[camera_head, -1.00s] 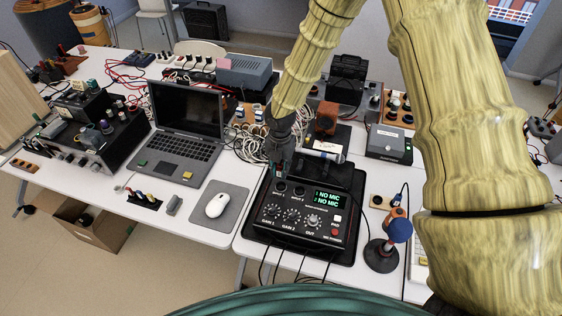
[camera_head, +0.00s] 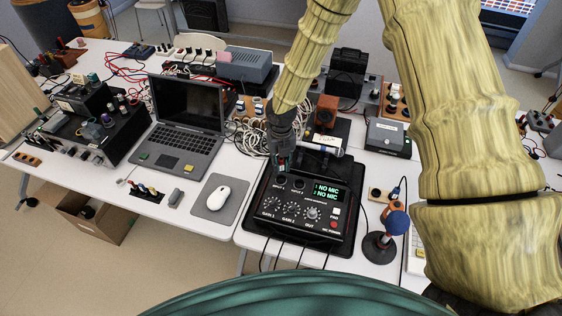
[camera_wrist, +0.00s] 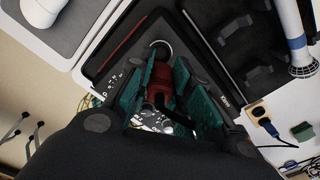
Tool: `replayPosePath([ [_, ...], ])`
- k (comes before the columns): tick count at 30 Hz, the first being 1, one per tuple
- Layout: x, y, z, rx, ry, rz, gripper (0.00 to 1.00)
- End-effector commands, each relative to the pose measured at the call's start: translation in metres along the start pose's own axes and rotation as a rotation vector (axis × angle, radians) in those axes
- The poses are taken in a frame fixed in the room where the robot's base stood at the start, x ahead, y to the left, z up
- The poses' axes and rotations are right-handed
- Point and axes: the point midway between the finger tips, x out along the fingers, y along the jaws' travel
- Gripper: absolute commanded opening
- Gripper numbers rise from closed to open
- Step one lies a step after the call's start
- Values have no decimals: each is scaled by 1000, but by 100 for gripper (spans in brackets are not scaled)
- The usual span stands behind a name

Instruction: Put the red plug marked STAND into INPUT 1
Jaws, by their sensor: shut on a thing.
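My gripper (camera_head: 281,164) is above the back left of the black audio box (camera_head: 262,225), close over its input sockets. In the wrist view its teal-padded fingers (camera_wrist: 165,80) are shut on a red plug (camera_wrist: 161,92). The plug's STAND mark cannot be read. A round metal-ringed socket (camera_wrist: 160,48) shows just beyond the plug; which input it is cannot be told there. In the head view, INPUT 1 (camera_head: 279,184) is close below the fingertips and INPUT 2 (camera_head: 298,185) is to its right. The display (camera_head: 327,192) reads NO MIC on both lines. The plug tip is hidden.
A microphone (camera_head: 322,151) lies behind the box in a black case. A mouse (camera_head: 218,197) and laptop (camera_head: 180,155) are to the left. Cables hang at the front edge.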

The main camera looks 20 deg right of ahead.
Motion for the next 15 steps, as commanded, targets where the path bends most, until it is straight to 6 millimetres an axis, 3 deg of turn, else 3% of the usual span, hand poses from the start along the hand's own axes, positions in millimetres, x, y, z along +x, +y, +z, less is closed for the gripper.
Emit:
replayPosePath([
  [15, 30, 0, 0, 0, 0, -1, 4],
])
